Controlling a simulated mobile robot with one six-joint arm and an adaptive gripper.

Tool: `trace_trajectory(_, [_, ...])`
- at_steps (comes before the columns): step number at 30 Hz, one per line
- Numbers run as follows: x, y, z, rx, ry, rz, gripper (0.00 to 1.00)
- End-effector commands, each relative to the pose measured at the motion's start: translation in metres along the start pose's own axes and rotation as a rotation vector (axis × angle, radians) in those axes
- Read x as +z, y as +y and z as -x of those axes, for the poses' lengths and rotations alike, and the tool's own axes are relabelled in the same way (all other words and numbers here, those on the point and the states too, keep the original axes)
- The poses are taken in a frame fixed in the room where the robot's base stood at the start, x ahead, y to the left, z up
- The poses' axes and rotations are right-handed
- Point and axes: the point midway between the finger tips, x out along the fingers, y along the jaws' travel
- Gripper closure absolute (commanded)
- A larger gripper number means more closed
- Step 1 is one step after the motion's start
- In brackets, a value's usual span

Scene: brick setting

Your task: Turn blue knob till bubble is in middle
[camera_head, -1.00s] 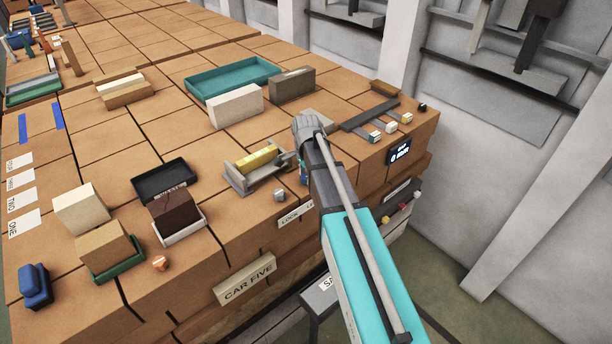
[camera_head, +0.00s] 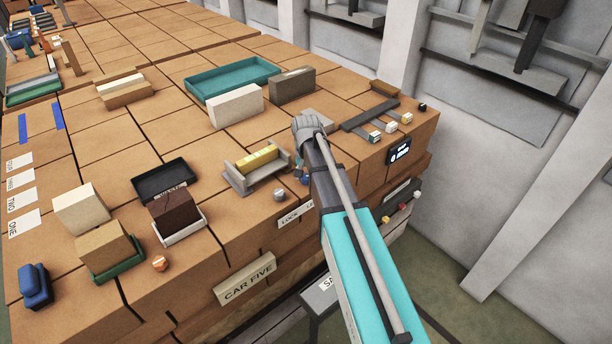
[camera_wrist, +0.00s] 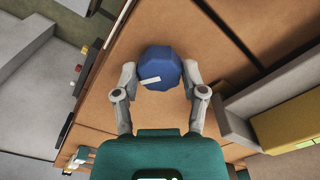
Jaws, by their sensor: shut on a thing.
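The blue knob (camera_wrist: 161,66) is a faceted round knob with a white pointer mark on its face, seen in the wrist view. My gripper (camera_wrist: 163,80) is shut on it, one grey finger at each side. In the head view my gripper (camera_head: 302,172) is at the block's front edge, and my wrist mostly hides the knob. The level's yellow vial (camera_head: 257,160) sits in a grey cradle (camera_head: 239,181) just left of my gripper. Part of the vial (camera_wrist: 297,126) shows at the right of the wrist view. The bubble is too small to make out.
A small grey knob (camera_head: 280,195) stands left of my gripper, near the edge. A dark display (camera_head: 398,152) and small coloured buttons are at the right. White and grey blocks and a teal tray (camera_head: 205,95) stand behind. The brick top drops off at the front.

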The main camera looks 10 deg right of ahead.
Motion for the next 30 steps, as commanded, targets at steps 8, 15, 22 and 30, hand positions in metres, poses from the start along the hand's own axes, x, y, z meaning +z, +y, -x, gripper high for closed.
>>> trace_trajectory(8, [0.0, 0.0004, -0.0001, 0.001, 0.0, 0.177, 0.93])
trace_trajectory(15, [0.0, 0.0003, -0.0001, 0.001, 0.0, 0.242, 0.93])
trace_trajectory(22, [0.0, 0.0003, -0.0001, 0.001, 0.0, 0.25, 0.93])
trace_trajectory(30, [0.0, 0.0003, -0.0001, 0.001, 0.0, 0.248, 0.28])
